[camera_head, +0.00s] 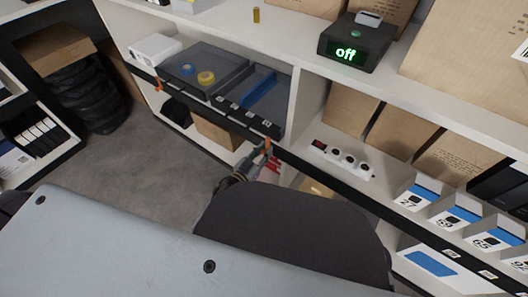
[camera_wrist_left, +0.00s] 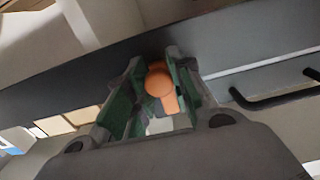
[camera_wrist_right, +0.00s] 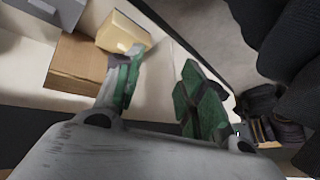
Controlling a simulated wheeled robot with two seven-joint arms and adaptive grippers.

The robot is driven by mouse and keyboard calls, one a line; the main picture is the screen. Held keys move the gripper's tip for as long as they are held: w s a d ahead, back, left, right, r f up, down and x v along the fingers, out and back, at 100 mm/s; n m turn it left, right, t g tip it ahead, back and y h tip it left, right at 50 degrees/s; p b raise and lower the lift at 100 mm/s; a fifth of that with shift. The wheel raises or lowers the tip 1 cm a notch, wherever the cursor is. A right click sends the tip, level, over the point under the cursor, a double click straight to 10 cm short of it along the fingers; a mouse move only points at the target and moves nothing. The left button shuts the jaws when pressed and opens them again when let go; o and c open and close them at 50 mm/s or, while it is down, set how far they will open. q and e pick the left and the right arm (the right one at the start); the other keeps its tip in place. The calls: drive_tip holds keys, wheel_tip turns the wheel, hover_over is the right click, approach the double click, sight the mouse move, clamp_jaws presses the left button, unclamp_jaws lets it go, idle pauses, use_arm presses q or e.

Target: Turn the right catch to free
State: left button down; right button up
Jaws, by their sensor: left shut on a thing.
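The right catch (camera_head: 267,145) is a small orange piece at the right end of the dark drawer front (camera_head: 200,103). In the left wrist view the orange catch (camera_wrist_left: 159,84) has a round knob and a short tab pointing down and slightly right. My left gripper (camera_head: 263,157) is at this catch, and its fingers (camera_wrist_left: 157,66) are shut on it from both sides. The left catch (camera_head: 158,85) is orange, at the other end of the drawer front. My right gripper (camera_wrist_right: 160,62) is open and empty, away from the drawer.
A black box (camera_head: 355,45) on the upper shelf shows "off" in green. The drawer holds blue and yellow rings (camera_head: 206,77) and a blue item. A black handle (camera_wrist_left: 280,92) lies right of the catch. A white power strip (camera_head: 343,158) and cartons (camera_head: 395,133) stand to the right.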

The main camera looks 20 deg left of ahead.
drive_tip(key=shift+r, duration=0.2)
use_arm(q)
drive_tip(key=shift+r+m+p, duration=0.1)
drive_tip(key=shift+m+p, duration=0.25)
drive_tip(key=shift+m, duration=0.45)
drive_tip(key=m+p, duration=0.1)
drive_tip(key=m, duration=0.2)
drive_tip(key=shift+m, duration=0.3)
drive_tip(key=m, duration=0.2)
drive_tip(key=shift+d+m, duration=0.1)
drive_tip(key=shift+m, duration=0.2)
drive_tip(key=m, duration=0.2)
drive_tip(key=shift+m, duration=0.4)
drive_tip(key=shift+s+f+m, duration=0.1)
drive_tip(key=shift+f+m, duration=0.1)
drive_tip(key=shift+m, duration=3.3)
use_arm(e)
drive_tip(key=shift+w+d+r+g, duration=0.1)
drive_tip(key=shift+r+g, duration=0.05)
drive_tip(key=shift+r, duration=0.55)
drive_tip(key=shift+d+r+g, duration=0.1)
drive_tip(key=shift+r+g, duration=0.05)
drive_tip(key=shift+r, duration=0.55)
drive_tip(key=shift+s+d+f, duration=0.15)
drive_tip(key=shift+s+f, duration=0.05)
drive_tip(key=shift+f, duration=0.05)
